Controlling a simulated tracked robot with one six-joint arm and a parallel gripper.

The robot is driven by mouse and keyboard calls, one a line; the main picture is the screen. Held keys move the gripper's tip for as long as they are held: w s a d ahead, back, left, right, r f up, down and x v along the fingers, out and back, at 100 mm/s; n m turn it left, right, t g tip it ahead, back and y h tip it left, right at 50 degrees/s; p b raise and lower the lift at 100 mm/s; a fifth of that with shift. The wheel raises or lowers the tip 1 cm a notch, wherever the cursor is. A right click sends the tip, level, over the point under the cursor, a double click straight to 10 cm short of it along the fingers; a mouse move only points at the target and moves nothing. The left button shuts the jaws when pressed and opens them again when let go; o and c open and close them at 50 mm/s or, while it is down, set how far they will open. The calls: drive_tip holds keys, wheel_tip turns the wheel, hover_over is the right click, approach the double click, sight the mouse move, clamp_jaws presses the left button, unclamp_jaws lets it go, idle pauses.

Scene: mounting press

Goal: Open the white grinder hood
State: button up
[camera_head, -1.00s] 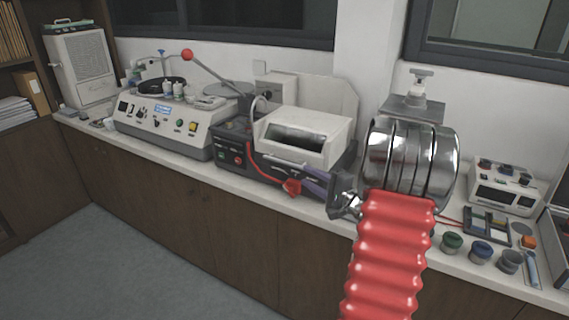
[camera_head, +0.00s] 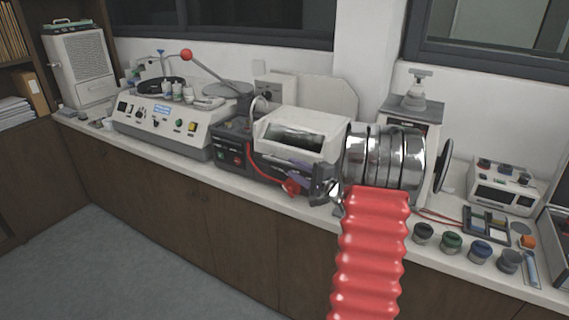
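The white grinder hood (camera_head: 318,121), with a dark slot-like window in its sloped front, sits lowered over the dark grinder base (camera_head: 232,153) on the counter. My gripper (camera_head: 318,188) is at the hood's lower right front, just in front of the machine. It is small and dark here, and partly hidden by my own chrome wrist. I cannot tell whether its fingers are apart, or whether they touch the hood. My chrome and red arm covers the hood's right end.
A red hose and handle (camera_head: 291,187) hang at the grinder's front. A polisher (camera_head: 165,120) with a red-knobbed lever stands to the left. A balance (camera_head: 412,105), several small jars (camera_head: 452,241) and a white instrument (camera_head: 502,186) are to the right. The floor in front is clear.

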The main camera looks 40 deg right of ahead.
sight(284, 163)
drive_tip(key=w, duration=0.6)
drive_tip(key=shift+w+d+f, duration=0.1)
drive_tip(key=shift+w+f, duration=0.15)
clamp_jaws()
idle(0.3)
